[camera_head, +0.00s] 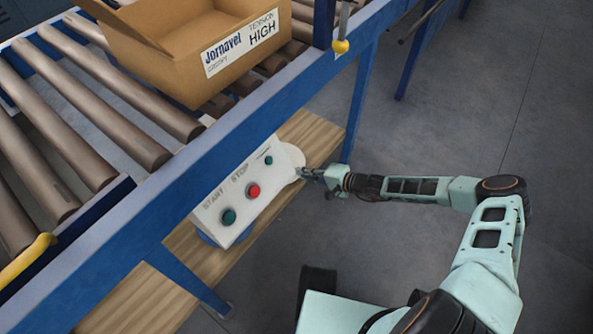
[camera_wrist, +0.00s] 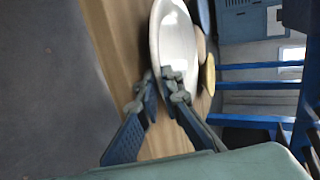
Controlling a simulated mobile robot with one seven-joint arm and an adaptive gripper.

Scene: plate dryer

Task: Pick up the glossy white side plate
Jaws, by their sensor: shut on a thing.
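The glossy white side plate (camera_wrist: 176,38) stands on edge in the wrist view, above a wooden surface. My gripper (camera_wrist: 164,78) is shut on its near rim, one finger on each side. In the head view the plate (camera_head: 293,158) shows only in part, its left side hidden behind a white control box. My gripper (camera_head: 304,173) meets its right edge there. Whether the plate touches the wood is hard to tell.
Close to the plate's right stand a blue plate (camera_wrist: 203,16), a tan one (camera_wrist: 200,46) and a yellow one (camera_wrist: 210,74). The control box (camera_head: 240,195), blue conveyor frame (camera_head: 250,115) and cardboard box (camera_head: 190,60) are at left. Floor at right is clear.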

